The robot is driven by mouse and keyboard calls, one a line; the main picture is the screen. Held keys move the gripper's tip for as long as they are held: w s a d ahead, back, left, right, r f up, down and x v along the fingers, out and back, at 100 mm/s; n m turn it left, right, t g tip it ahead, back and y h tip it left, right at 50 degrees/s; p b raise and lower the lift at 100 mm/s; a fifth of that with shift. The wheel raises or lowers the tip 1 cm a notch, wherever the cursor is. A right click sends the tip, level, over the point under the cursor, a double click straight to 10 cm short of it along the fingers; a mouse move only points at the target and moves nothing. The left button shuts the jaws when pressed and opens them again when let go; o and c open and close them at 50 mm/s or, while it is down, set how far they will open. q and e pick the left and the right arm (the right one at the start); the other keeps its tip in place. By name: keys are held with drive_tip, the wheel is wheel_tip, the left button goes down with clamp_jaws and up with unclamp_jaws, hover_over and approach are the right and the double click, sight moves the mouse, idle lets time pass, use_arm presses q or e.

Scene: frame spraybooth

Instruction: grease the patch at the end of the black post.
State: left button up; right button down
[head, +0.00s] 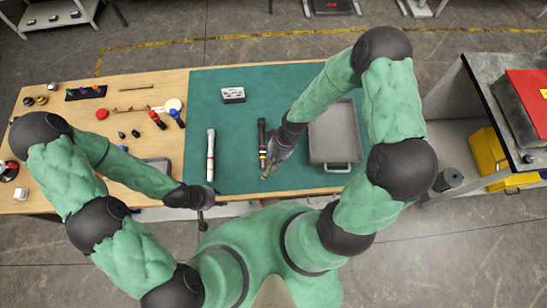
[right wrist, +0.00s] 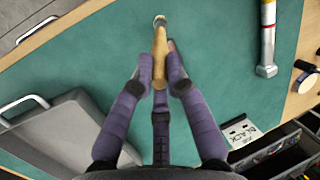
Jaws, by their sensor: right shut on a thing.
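The black post (head: 262,140), with red and yellow bands, lies on the green mat left of the grey tray. My right gripper (head: 268,171) is at its near end and partly covers it. In the right wrist view, my right gripper (right wrist: 160,80) is shut on a tan tool (right wrist: 160,55) with a pale grey tip. Whether the tip touches the post, and the patch itself, I cannot tell. My left gripper (head: 206,203) is empty-looking near the table's front edge; its fingers are too small to judge.
A white post (head: 210,155) lies left of the black one; it also shows in the right wrist view (right wrist: 268,35). The grey tray (head: 335,107) stands close right of my right gripper. A card marked BLACK (right wrist: 240,132) shows in the wrist view.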

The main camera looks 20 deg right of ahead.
drive_tip(key=w, duration=0.2)
drive_tip(key=w+d+b, duration=0.1)
drive_tip(key=w, duration=0.2)
drive_tip(key=shift+w+d, duration=0.35)
drive_tip(key=shift+d, duration=0.05)
drive_tip(key=shift+r, duration=0.1)
idle(0.3)
drive_tip(key=shift+s+r+p, duration=0.15)
drive_tip(key=shift+r+p, duration=1.6)
drive_tip(key=shift+r, duration=1.3)
wheel_tip(320, 180, up, 3)
drive_tip(key=shift+f+p, duration=0.1)
drive_tip(key=shift+p, duration=0.75)
